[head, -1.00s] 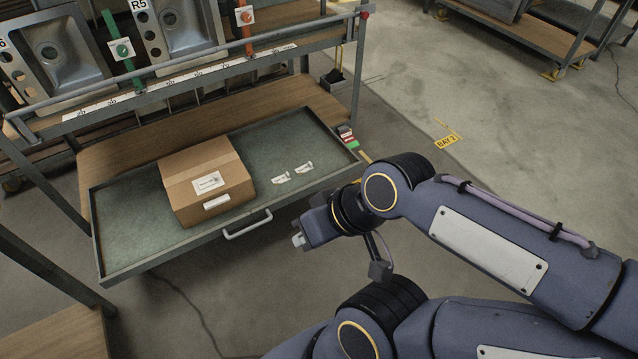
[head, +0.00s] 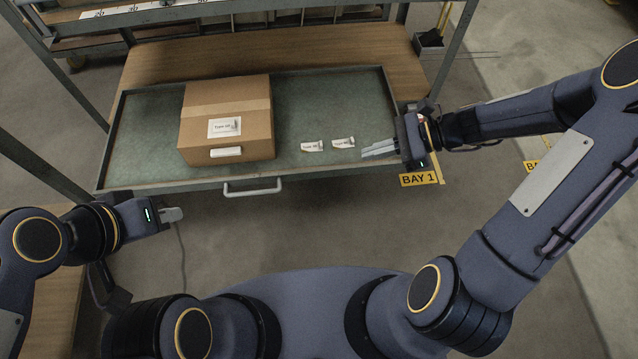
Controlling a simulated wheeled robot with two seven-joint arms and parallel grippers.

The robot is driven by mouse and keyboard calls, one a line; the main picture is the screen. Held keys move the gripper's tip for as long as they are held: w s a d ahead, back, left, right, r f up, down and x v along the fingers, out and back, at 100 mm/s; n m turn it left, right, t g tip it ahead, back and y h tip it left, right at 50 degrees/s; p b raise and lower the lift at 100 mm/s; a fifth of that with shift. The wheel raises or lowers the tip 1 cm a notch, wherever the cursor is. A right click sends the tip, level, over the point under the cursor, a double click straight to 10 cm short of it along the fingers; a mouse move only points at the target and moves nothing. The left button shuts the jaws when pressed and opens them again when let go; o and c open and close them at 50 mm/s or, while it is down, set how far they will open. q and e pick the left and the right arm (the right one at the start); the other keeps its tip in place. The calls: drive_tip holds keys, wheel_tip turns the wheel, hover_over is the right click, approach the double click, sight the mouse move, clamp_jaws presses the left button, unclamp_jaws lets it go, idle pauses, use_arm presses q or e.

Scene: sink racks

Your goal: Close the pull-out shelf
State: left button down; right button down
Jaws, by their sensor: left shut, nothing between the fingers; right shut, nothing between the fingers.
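The pull-out shelf (head: 340,95) is a dark green tray with a raised rim, extended from the rack towards me. Its pale handle (head: 252,191) sits at the middle of the front edge.
The wooden rack deck (head: 385,50) lies behind and beneath the shelf, between metal posts. A wooden surface (head: 52,300) is at the lower left, under my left arm. A yellow BAY 1 sign (head: 419,179) marks the floor.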

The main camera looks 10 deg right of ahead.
drive_tip(key=w+f+m+t+y+b, duration=0.35)
drive_tip(key=f+m, duration=0.75)
drive_tip(key=f, duration=0.6)
drive_tip(key=m+t+h+b, duration=0.3)
drive_tip(key=m+t+b, duration=0.4)
drive_tip(key=m, duration=0.8)
approach(308, 172)
drive_tip(key=a+t+p, duration=0.1)
drive_tip(key=a+p, duration=0.1)
drive_tip(key=a, duration=0.3)
drive_tip(key=w+b, duration=0.1)
drive_tip(key=w+f+b, duration=0.1)
drive_tip(key=shift+w+d, duration=0.25)
drive_tip(key=shift+w, duration=0.1)
drive_tip(key=shift+w+r, duration=0.15)
drive_tip(key=shift+w, duration=0.2)
